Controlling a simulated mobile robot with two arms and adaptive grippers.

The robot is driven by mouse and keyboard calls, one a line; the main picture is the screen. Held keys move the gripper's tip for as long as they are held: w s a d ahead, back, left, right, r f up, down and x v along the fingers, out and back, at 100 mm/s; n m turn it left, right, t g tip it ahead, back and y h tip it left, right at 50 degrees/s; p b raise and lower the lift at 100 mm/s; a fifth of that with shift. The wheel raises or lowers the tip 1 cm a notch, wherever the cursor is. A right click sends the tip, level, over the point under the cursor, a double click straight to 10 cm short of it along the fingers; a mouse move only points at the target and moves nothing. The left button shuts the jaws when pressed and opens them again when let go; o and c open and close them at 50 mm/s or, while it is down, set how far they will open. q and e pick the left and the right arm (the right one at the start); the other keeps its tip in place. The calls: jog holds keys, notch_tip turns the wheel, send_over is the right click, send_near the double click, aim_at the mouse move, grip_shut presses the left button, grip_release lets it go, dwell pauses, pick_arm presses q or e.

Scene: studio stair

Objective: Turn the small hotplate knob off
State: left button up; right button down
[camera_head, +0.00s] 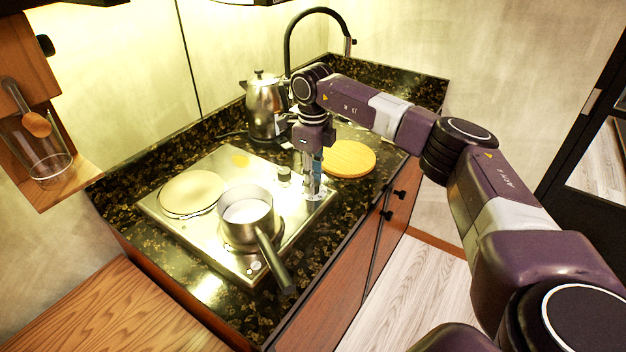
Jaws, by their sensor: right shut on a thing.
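The steel hotplate (185,232) is set on the dark speckled counter, with a large pale round burner (190,193) at its left. A saucepan (248,222) stands on it at the front, its handle pointing toward me. My right gripper (313,190) reaches down from above to the hotplate's right end. It is shut on the small hotplate knob there, which its fingers mostly hide. I cannot read the knob's setting. Another knob (254,268) shows at the hotplate's front edge, left of the pan handle. My left gripper is not in view.
A small light cylinder (284,176) stands just left of my right gripper. A steel kettle (265,108) stands behind, and a round wooden board (348,158) lies to the right. A black faucet (320,12) rises at the back. A wooden shelf with a glass (38,160) is at left.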

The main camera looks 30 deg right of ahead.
jog(key=shift+r+n, duration=0.1)
jog(key=shift+n, duration=0.3)
jog(key=c, duration=1.7)
grip_release()
jog(key=shift+o, duration=0.2)
notch_tip(320, 180, up, 12)
